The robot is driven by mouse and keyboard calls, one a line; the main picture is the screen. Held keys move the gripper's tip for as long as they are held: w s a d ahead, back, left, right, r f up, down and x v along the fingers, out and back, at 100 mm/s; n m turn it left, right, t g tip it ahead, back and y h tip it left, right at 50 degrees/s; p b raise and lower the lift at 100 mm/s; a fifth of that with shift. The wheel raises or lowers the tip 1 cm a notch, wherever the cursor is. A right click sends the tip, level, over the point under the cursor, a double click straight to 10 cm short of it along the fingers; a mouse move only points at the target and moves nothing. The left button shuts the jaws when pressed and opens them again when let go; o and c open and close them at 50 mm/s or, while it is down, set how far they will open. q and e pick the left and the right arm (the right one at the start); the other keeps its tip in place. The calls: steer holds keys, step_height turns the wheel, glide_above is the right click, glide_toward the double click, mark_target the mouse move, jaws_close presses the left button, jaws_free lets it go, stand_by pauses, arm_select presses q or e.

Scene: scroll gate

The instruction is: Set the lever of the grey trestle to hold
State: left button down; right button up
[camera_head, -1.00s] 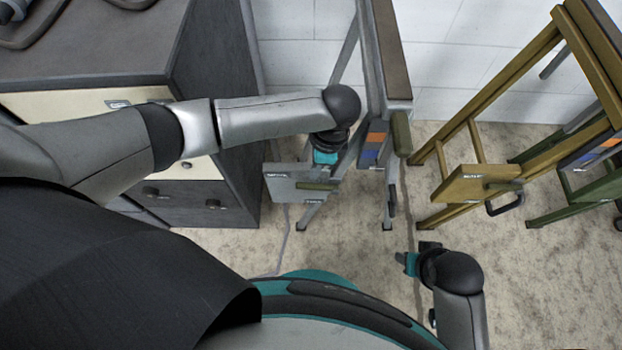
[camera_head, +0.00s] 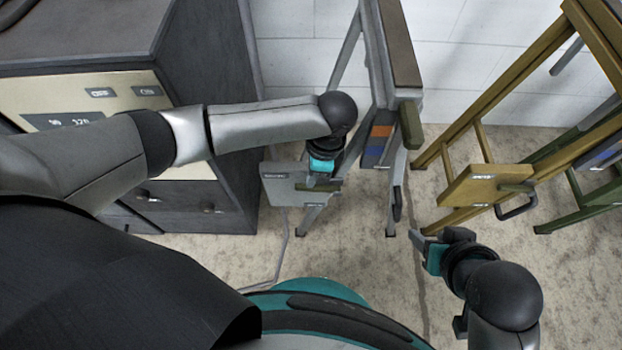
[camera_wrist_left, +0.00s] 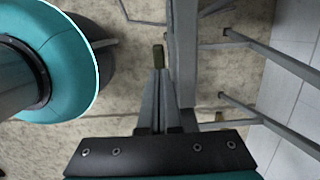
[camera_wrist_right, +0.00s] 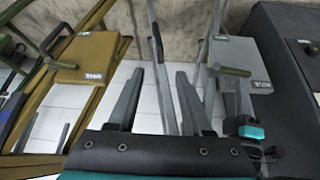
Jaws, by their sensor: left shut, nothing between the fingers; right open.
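The grey trestle (camera_head: 371,60) stands at the centre of the head view. A grey plate (camera_head: 282,192) with small labels juts from its left side and carries an olive lever (camera_head: 329,187). The lever and plate (camera_wrist_right: 244,55) also show in the right wrist view; the labels are too small to read surely. My left gripper (camera_head: 314,180) is shut and empty, right at the plate beside the lever. In the left wrist view an olive bar end (camera_wrist_left: 158,56) lies just beyond the fingertips; contact cannot be told. My right gripper (camera_head: 418,240) is open and empty, low right of the trestle.
A yellow trestle (camera_head: 470,190) with a similar plate and handle stands to the right, with a green one (camera_head: 570,215) behind. A dark cabinet (camera_head: 215,60) stands close on the left. Floor between the grey and yellow trestles is free.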

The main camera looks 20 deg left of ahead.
arm_select(q)
steer(key=shift+a+f+b, duration=0.1)
steer(key=shift+f+b, duration=0.6)
steer(key=shift+b, duration=0.15)
arm_select(e)
steer(key=shift+w+a+f+t+y, duration=0.1)
steer(key=shift+w+a+t+y, duration=0.35)
steer(key=shift+w+a+t, duration=0.55)
steer(key=shift+w+a+f+t+y, duration=0.1)
steer(key=shift+w+a+t+y, duration=0.35)
steer(key=shift+w+a+t, duration=0.5)
steer(key=shift+s+a, duration=0.2)
steer(key=shift+s, duration=0.1)
